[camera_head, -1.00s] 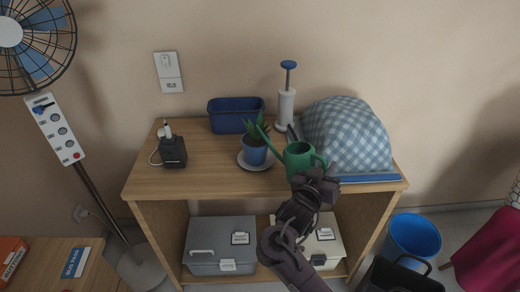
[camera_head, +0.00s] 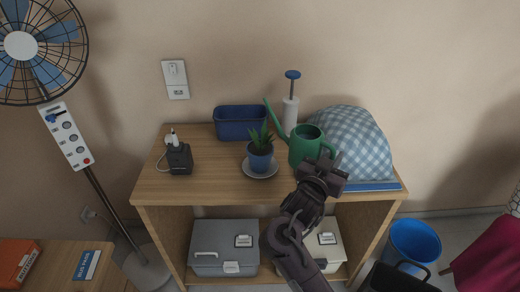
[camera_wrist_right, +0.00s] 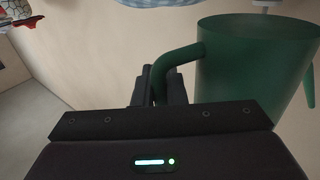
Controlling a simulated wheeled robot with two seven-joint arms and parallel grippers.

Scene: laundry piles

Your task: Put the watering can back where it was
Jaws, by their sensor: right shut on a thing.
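The green watering can (camera_head: 303,150) is above the right half of the wooden shelf top, its spout pointing up and left. It looks upright. My right gripper (camera_head: 330,168) is shut on its handle, on the near right side of the can. In the right wrist view the can (camera_wrist_right: 245,70) fills the upper right, and its handle runs down between the fingers of the gripper (camera_wrist_right: 160,85). I cannot tell whether the can's base touches the shelf top; the arm and gripper partly hide that area. My left gripper is not in view.
The potted plant (camera_head: 260,150) on its saucer is just left of the can. The checkered cloth bundle (camera_head: 350,140) is close on the right, and a white pump bottle (camera_head: 290,112) stands behind. A blue bin (camera_head: 240,122) is at the back.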

